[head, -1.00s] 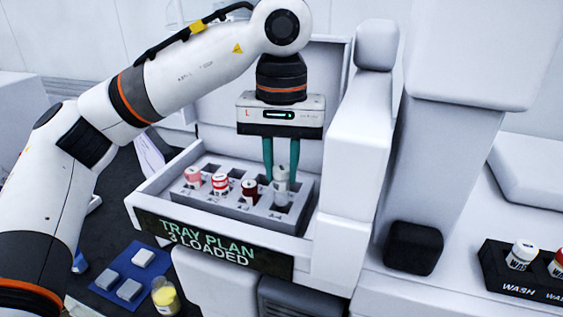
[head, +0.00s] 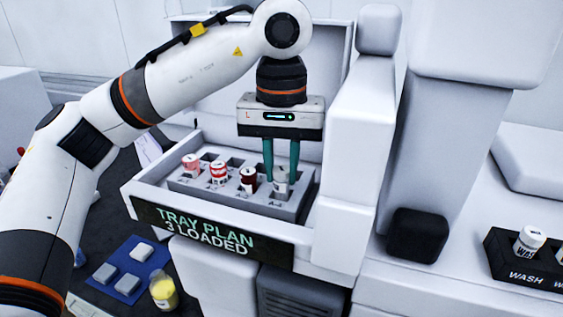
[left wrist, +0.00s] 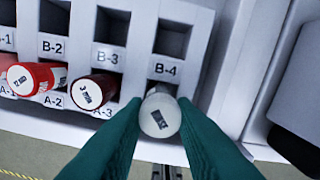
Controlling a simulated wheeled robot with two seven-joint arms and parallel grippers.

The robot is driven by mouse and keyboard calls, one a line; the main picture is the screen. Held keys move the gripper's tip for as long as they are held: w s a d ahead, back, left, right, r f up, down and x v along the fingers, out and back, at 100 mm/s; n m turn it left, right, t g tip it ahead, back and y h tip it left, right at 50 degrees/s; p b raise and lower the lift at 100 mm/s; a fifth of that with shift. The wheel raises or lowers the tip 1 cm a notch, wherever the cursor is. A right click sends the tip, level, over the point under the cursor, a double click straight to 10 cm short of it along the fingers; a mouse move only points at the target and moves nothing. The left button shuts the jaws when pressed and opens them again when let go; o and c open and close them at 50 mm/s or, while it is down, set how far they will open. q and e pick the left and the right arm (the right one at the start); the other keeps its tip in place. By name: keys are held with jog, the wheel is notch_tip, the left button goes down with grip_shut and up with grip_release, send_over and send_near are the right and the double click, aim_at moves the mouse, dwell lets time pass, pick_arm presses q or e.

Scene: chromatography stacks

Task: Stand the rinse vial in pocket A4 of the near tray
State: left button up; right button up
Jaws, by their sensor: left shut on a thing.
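The rinse vial (head: 281,183) is white-capped and upright in the head view, at the front right corner of the near tray (head: 235,202). My left gripper (head: 281,178) is shut on it, with one green finger on each side. In the left wrist view the vial's labelled cap (left wrist: 160,116) sits between the fingertips, in front of pocket B-4 and in line with the A row. Pocket A4 is hidden by the vial and fingers. The vial's lower part looks sunk at the pocket, but how deep I cannot tell. My right gripper is not in view.
A dark red vial (head: 249,180), a red-striped vial (head: 219,174) and a pink vial (head: 191,165) stand in the A row. The B row pockets look empty. A white housing (head: 357,130) rises close right of the tray. A black wash rack (head: 520,270) is far right.

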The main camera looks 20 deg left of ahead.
pick_arm(q)
jog(key=shift+f, duration=0.15)
jog(key=shift+f+b, duration=0.5)
jog(key=shift+b, duration=0.05)
jog(key=o, duration=1.4)
jog(key=shift+o, duration=0.2)
jog(key=shift+r, duration=0.1)
notch_tip(320, 180, up, 7)
jog(key=p, duration=0.6)
jog(key=shift+p, duration=0.3)
